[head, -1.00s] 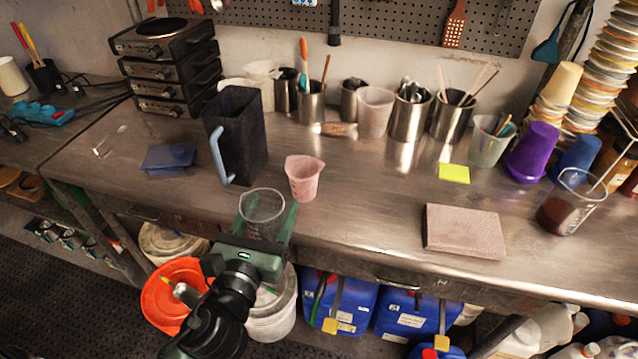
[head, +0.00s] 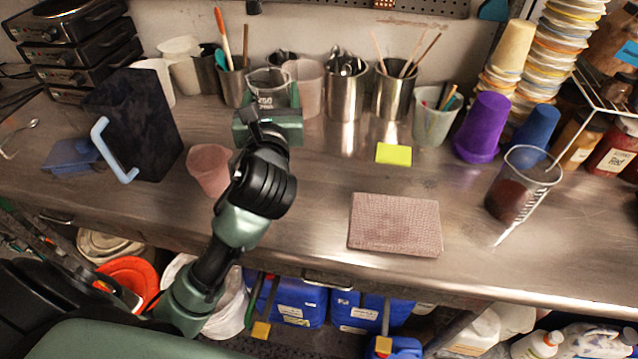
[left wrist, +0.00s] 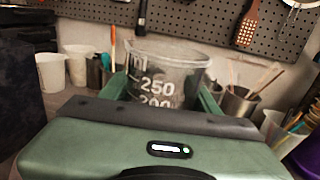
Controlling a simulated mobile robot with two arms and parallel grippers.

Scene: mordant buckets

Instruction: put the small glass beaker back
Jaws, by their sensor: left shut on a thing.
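The small glass beaker (head: 268,88) is clear, with white volume marks that read 250 and 200 in the left wrist view (left wrist: 166,75). My left gripper (head: 268,108) is shut on the beaker and holds it upright near the row of containers at the back of the bench. The gripper body hides the beaker's lower part, so I cannot tell whether its base touches the bench. In the left wrist view, green fingers (left wrist: 206,103) stand on either side of the beaker. My right gripper is not in view.
Steel tool cups (head: 346,92) and a pale plastic cup (head: 309,90) stand close to the beaker. A pink cup (head: 207,168) is beside my left arm, with a dark jug (head: 135,122) further left.

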